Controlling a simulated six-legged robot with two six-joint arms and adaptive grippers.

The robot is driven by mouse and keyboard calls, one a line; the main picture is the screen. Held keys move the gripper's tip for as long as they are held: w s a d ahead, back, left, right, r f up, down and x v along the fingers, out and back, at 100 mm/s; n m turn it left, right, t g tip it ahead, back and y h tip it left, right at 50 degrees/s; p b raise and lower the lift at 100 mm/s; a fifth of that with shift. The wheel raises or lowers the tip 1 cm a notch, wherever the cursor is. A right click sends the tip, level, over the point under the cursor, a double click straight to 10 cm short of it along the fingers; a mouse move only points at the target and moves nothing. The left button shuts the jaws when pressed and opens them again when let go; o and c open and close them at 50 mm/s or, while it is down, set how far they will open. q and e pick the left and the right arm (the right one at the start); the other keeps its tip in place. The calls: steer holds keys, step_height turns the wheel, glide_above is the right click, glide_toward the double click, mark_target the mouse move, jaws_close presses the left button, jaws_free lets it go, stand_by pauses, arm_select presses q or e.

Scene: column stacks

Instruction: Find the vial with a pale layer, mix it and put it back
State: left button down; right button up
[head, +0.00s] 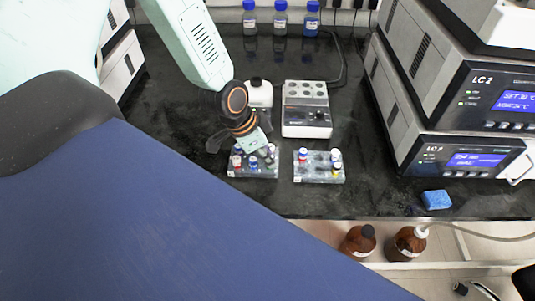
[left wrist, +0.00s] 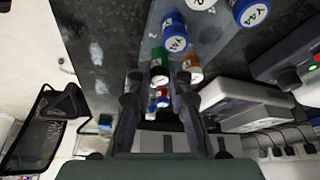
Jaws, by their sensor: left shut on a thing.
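My left gripper (head: 243,146) is low over the left vial rack (head: 252,174) and shut on a vial, which it mostly hides in the head view. In the left wrist view, a green-capped vial (left wrist: 159,66) shows between the fingers, with red-capped and blue-capped ones behind it; I cannot tell which one is held. Blue-capped vials (left wrist: 174,32) with labels and an orange-capped vial (left wrist: 191,66) stand close by. No pale layer can be made out. My right gripper is not in view.
A white device with round wells and a knob (head: 306,110) stands behind the right rack. LC units (head: 455,155) fill the right side, with a blue sponge (head: 436,200) near the front edge. Blue-capped bottles (head: 280,20) stand at the back.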

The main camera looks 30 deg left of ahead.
arm_select(q)
steer(key=shift+f, duration=0.35)
steer(key=c, duration=1.2)
jaws_free()
steer(key=shift+o, duration=0.2)
steer(key=o, duration=0.3)
steer(key=shift+r, duration=0.1)
steer(key=shift+r+p, duration=2.95)
